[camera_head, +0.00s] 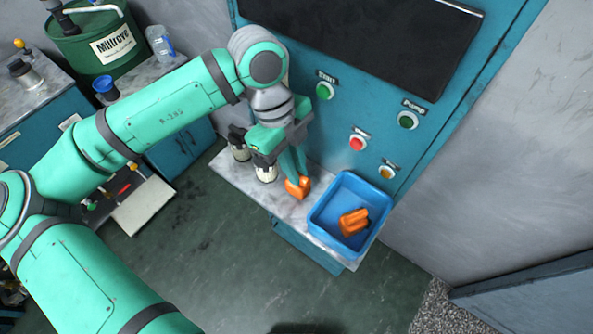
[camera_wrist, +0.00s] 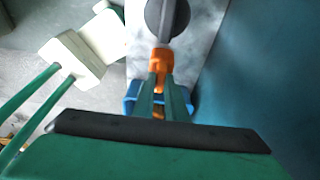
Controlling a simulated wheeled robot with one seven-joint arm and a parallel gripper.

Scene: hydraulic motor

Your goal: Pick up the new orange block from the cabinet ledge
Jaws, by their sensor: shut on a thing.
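An orange block (camera_head: 298,189) is between the fingertips of my gripper (camera_head: 295,174), at the grey marble-look ledge (camera_head: 236,178) of the teal cabinet. My gripper points down and its fingers are shut on this block. I cannot tell whether the block touches the ledge or hangs just above it. The wrist view also shows the orange block (camera_wrist: 161,62) at the tips of my green fingers (camera_wrist: 160,84). A second orange block (camera_head: 354,222) lies in the blue tray (camera_head: 322,214), just right of my gripper.
Canisters (camera_head: 265,173) stand on the ledge left of my gripper. The cabinet panel behind has a green button (camera_head: 325,91), a red button (camera_head: 357,143) and others. A green drum (camera_head: 96,38) stands at the upper left. The floor in front of the ledge is clear.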

